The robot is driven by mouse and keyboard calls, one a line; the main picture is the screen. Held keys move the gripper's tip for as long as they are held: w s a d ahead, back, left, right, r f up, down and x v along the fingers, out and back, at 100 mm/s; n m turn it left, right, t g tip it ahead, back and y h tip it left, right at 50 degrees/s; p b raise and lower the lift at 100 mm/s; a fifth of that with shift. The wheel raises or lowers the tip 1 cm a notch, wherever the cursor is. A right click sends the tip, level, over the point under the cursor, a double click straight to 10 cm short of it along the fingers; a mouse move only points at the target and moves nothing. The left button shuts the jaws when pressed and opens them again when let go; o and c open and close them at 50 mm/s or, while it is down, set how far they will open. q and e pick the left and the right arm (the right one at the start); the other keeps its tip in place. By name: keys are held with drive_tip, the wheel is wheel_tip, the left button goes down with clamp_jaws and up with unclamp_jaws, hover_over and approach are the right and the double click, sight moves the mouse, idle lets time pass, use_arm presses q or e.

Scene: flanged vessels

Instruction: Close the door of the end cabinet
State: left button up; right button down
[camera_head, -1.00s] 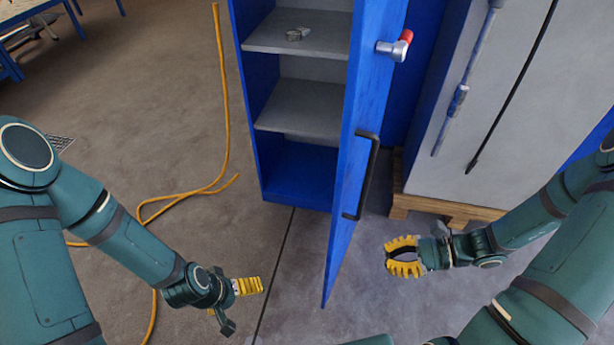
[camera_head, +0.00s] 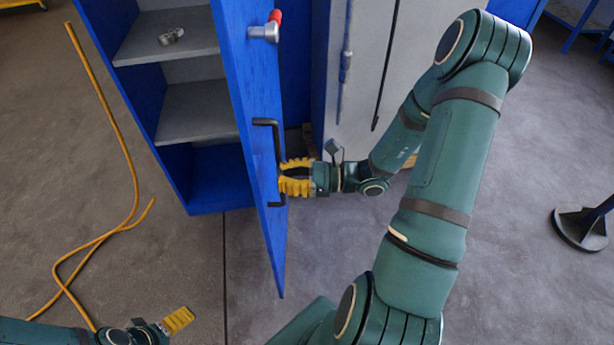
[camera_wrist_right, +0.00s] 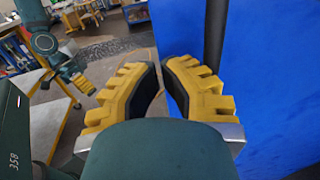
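The end cabinet (camera_head: 218,195) is blue with grey shelves, and its front stands open. Its blue door (camera_head: 245,95) stands swung out, with a black bar handle (camera_head: 266,122) on its outer face. My right gripper (camera_head: 281,177) is beside the handle, overlapping its middle in the head view. In the right wrist view its yellow fingers (camera_wrist_right: 160,65) are bowed with a gap between the tips. A dark upright bar, apparently the handle (camera_wrist_right: 215,35), shows right of the fingers, before the blue door (camera_wrist_right: 275,70). My left gripper (camera_head: 180,319) is low at the left, away from the cabinet; its opening is unclear.
A red-tipped metal latch (camera_head: 267,28) sticks out from the upper door. A small metal part (camera_head: 171,36) lies on the upper shelf. An orange hose (camera_head: 118,145) lies on the floor at left. A grey cabinet (camera_head: 355,70) stands behind my right arm. Floor below the door is clear.

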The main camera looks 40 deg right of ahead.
sight(257, 177)
drive_tip(key=shift+x, duration=2.2)
